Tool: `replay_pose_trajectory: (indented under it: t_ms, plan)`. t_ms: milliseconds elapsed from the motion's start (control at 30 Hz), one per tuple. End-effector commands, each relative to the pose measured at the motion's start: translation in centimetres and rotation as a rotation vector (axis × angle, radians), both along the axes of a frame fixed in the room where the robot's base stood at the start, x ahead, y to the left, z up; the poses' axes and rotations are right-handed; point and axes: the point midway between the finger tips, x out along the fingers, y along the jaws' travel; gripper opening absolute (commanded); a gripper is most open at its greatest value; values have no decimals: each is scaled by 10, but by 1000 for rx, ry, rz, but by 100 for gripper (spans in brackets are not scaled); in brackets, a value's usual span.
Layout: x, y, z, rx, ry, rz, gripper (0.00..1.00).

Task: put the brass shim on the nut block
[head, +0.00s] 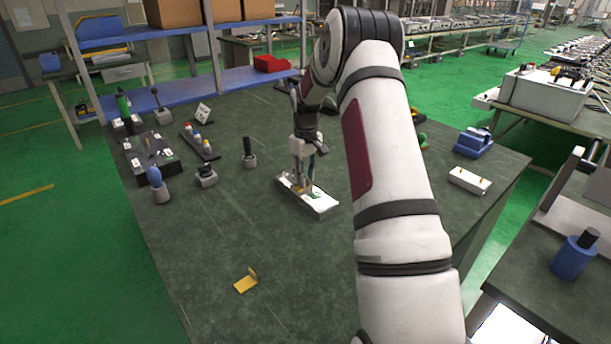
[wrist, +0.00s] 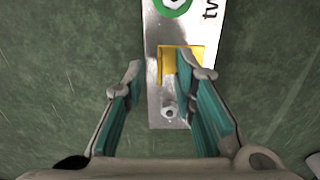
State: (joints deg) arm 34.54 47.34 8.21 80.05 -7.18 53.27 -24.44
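A yellow, brass-coloured piece (wrist: 168,64) lies on a silver block (wrist: 153,98) in the wrist view. It sits between a nut with a green ring (wrist: 173,4) and a bare nut (wrist: 170,112). The block is marked with black letters, partly cut off. In the head view the pale block (head: 322,205) lies mid-table under my gripper (head: 304,180). My gripper (wrist: 160,69) is open over the block. Its right fingertip overlaps the yellow piece in the picture; I cannot tell whether they touch. The left fingertip is beside the block, apart from the piece.
A yellow L-shaped piece (head: 245,281) lies on the near tabletop (head: 205,255). Several small tools and holders stand at left, including a blue-topped one (head: 157,172). A white block (head: 469,180) and a blue device (head: 473,143) are at right. The near-left table is mostly clear.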

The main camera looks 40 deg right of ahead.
Motion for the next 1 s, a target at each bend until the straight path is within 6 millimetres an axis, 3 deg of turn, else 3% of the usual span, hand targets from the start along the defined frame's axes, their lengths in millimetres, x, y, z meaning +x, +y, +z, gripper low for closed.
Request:
replay_pose_trajectory:
  t_ms: [333,800,1000]
  plan:
    - [1,-1,13,-2,-3,0,25]
    - [1,-1,102,-2,-3,0,25]
    - [1,0,121,-1,-2,0,25]
